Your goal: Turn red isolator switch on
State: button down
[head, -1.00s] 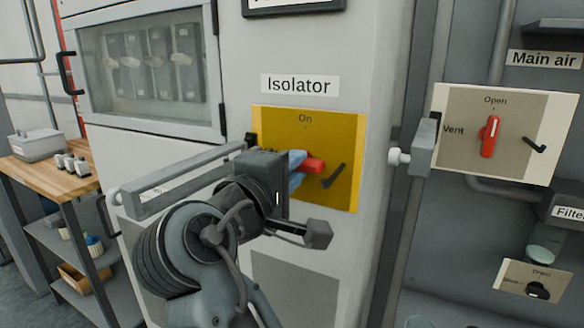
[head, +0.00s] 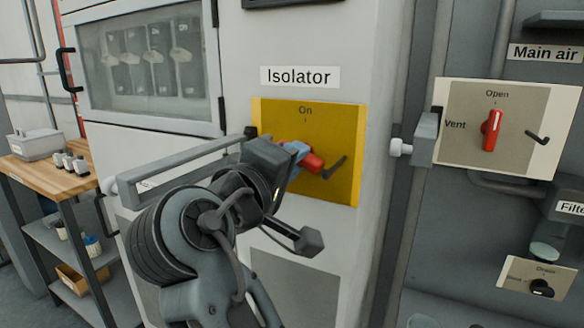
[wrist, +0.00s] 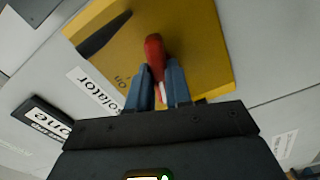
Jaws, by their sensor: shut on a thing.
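The red isolator switch handle (head: 314,163) sits on a yellow plate (head: 340,125) under the "Isolator" label. The handle slants from upper left to lower right, and the "On" mark is above it at the plate's top. My gripper (head: 297,152) has its blue fingers shut on the handle, coming from the left. In the wrist view the fingers (wrist: 159,82) stand on both sides of the red handle (wrist: 154,48), whose far end sticks out past them. My gripper hides part of the handle and the plate's lower left in the head view.
A black lever (head: 334,167) is on the plate, right of the handle. A grey door handle (head: 424,138) stands out further right, beside the "Main air" panel with its red valve handle (head: 492,130). A wooden-topped bench (head: 42,180) is at left.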

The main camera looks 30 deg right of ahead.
jog(key=shift+f+m+b, duration=0.15)
jog(key=shift+m+b, duration=5.3)
jog(key=shift+m, duration=1.55)
jog(key=c, duration=1)
grip_release()
jog(key=shift+c, duration=0.2)
jog(key=v, duration=0.8)
